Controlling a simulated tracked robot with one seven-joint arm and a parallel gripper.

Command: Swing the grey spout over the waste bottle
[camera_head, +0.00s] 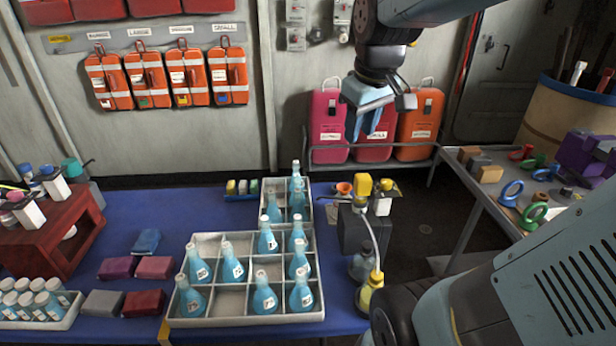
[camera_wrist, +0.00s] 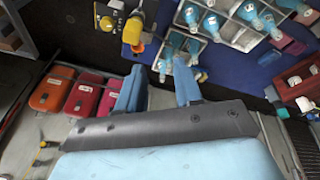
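A dispenser with a yellow knob (camera_head: 363,186) stands at the right side of the blue table. From it a thin grey spout (camera_head: 370,232) arches toward the front. The spout's lower end is close to a bottle with a yellow top (camera_head: 376,278); I cannot tell whether it sits over that mouth. A darker bluish bottle (camera_head: 361,266) stands just behind it. Which one is the waste bottle is unclear. My gripper (camera_head: 367,125) is high above and behind the dispenser, open and empty. In the wrist view its two fingers (camera_wrist: 160,90) are apart, with a yellow part (camera_wrist: 133,30) beyond them.
Divided trays (camera_head: 250,318) with several blue flasks stand left of the dispenser. A grey side table (camera_head: 470,185) with coloured rings is at right. Pink and orange cases (camera_head: 330,125) stand on a rack by the wall. Air around my gripper is free.

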